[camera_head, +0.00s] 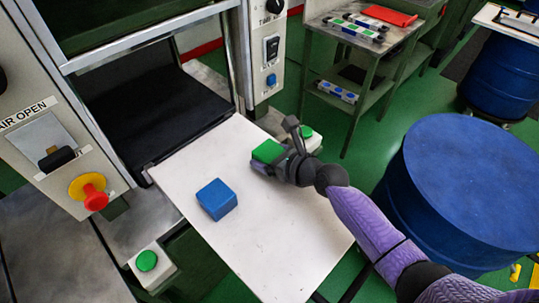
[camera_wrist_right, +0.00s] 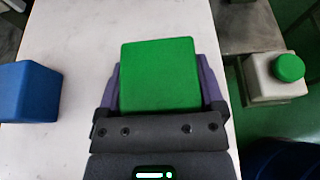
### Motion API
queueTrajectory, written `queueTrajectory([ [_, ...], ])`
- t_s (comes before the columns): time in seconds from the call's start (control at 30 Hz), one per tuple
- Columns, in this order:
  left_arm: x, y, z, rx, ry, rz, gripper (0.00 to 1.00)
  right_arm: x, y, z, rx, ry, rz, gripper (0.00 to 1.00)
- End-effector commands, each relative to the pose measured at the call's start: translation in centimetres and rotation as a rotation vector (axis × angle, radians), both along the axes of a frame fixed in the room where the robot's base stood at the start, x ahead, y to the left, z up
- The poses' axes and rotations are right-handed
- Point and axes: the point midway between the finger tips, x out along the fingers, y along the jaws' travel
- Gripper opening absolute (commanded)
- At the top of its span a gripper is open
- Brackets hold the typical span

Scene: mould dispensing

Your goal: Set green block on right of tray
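The green block (camera_head: 267,151) is at the right side of the white tray (camera_head: 265,235), near its far right edge. My right gripper (camera_head: 280,155) is at the block. In the right wrist view the green block (camera_wrist_right: 160,75) sits centred between the two fingers, which lie against its left and right sides, so the gripper looks shut on it. I cannot tell whether the block's underside touches the tray. A blue block (camera_head: 217,199) rests on the tray's left part; it also shows at the left in the right wrist view (camera_wrist_right: 30,92). My left gripper is not in view.
A green button (camera_head: 147,261) on a white box is left of the tray; another green button (camera_wrist_right: 289,68) is right of it. The machine's dark opening lies behind. A blue drum (camera_head: 455,180) stands at the right. The tray's near part is clear.

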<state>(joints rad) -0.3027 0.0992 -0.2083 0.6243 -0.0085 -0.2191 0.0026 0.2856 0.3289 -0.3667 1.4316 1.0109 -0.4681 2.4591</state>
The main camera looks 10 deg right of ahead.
Motion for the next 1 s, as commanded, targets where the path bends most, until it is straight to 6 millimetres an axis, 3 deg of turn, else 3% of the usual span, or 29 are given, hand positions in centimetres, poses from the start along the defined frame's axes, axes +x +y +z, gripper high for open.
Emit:
queueTrajectory([
  [0.37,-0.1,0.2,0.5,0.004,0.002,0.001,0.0,-0.3,-0.2,0.6,-0.002,0.001,0.0,1.0],
  [0.8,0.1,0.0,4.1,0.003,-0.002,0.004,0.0,-7.4,-4.9,4.2,-0.003,0.003,0.001,1.0],
  [1.0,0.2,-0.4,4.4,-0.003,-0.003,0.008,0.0,-9.2,-6.1,4.9,-0.001,0.0,0.0,1.0],
])
